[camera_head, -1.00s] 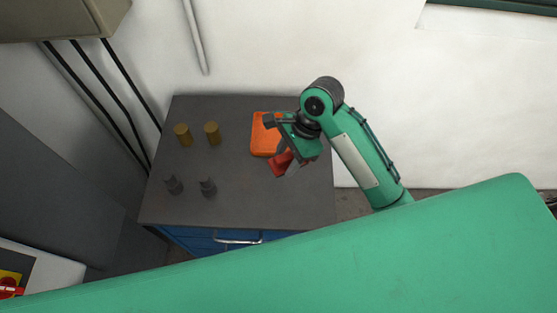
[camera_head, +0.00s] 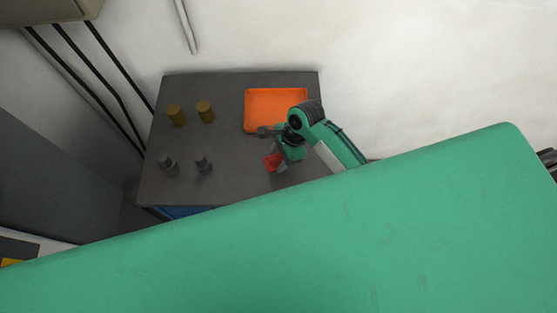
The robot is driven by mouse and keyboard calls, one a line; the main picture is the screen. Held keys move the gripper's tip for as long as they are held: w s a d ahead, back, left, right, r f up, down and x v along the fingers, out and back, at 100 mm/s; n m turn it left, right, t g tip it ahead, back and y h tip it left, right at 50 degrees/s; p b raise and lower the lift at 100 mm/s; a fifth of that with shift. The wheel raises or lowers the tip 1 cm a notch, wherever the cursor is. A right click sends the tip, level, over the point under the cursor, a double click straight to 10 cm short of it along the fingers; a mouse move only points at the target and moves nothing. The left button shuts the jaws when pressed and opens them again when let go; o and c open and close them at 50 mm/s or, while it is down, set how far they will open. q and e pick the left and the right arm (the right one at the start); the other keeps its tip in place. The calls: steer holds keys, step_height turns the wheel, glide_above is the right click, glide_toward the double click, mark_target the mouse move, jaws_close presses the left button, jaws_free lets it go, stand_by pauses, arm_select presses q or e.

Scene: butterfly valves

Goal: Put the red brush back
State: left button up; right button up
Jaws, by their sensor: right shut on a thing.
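The red brush (camera_head: 271,162) is at my right gripper (camera_head: 278,157), near the front right of the grey tabletop. The gripper is shut on it and hides part of it. I cannot tell whether the brush touches the tabletop. An orange tray (camera_head: 275,97) lies behind the gripper, at the back right of the table, and looks empty where it shows. My arm covers its front right corner. My left gripper is not in view.
The grey table (camera_head: 225,150) holds two brass cylinders (camera_head: 205,111) (camera_head: 176,115) at the back left and two dark grey fittings (camera_head: 203,165) (camera_head: 168,164) in front of them. A white wall (camera_head: 420,70) stands behind. The table's middle is clear.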

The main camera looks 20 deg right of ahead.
mark_target(279, 163)
step_height(279, 163, down, 3)
steer(key=shift+f+p, duration=0.15)
steer(key=shift+p, duration=0.2)
steer(key=shift+f, duration=0.1)
steer(key=o, duration=0.9)
steer(key=shift+f, duration=0.15)
steer(key=b+v, duration=0.3)
steer(key=v, duration=0.8)
steer(key=shift+w, duration=0.1)
steer(key=shift+d+r+b, duration=0.25)
steer(key=shift+r+b, duration=0.05)
steer(key=shift+r, duration=0.35)
steer(key=shift+f, duration=0.1)
